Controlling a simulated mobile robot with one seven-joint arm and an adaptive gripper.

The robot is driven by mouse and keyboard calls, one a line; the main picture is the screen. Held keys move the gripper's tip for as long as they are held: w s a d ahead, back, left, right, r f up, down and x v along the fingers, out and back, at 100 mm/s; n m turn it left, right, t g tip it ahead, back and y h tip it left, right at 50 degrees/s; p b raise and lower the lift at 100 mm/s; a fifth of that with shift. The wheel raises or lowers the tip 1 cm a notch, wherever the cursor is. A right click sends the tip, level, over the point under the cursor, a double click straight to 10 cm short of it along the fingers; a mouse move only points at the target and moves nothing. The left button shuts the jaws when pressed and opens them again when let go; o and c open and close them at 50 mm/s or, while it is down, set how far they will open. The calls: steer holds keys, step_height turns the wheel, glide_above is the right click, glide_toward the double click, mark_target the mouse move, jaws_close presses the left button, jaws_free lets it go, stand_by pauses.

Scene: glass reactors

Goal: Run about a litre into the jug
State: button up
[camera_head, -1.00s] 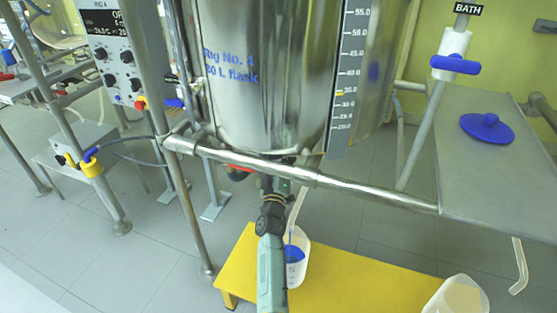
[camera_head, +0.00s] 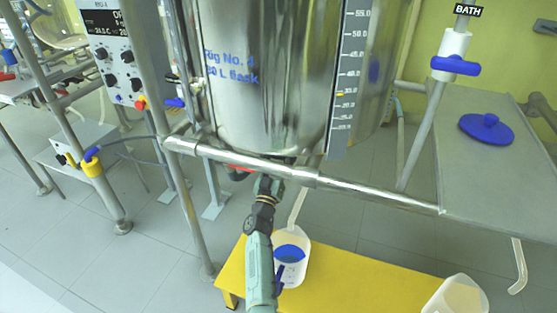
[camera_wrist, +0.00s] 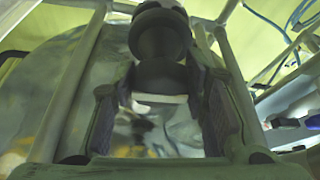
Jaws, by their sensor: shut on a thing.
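A translucent white jug (camera_head: 293,272) stands on the yellow stool (camera_head: 350,281) under the steel flask (camera_head: 265,90), with the lower end of a pale outlet tube (camera_head: 298,205) at its mouth. A blue patch shows in the jug; I cannot tell whether it is liquid. My gripper (camera_head: 268,186) is under the flask, close to a red part (camera_head: 240,168) there. In the wrist view, its fingers (camera_wrist: 165,105) are on either side of a dark round fitting (camera_wrist: 160,45) with a white ring. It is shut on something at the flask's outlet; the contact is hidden.
A steel rail (camera_head: 310,178) crosses in front of the flask, above my gripper. A second white container (camera_head: 457,298) is at the stool's right end. A grey side table (camera_head: 490,180) with a blue lid (camera_head: 487,127) and the BATH valve (camera_head: 455,65) are at the right.

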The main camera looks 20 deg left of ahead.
steer(key=o, duration=1.2)
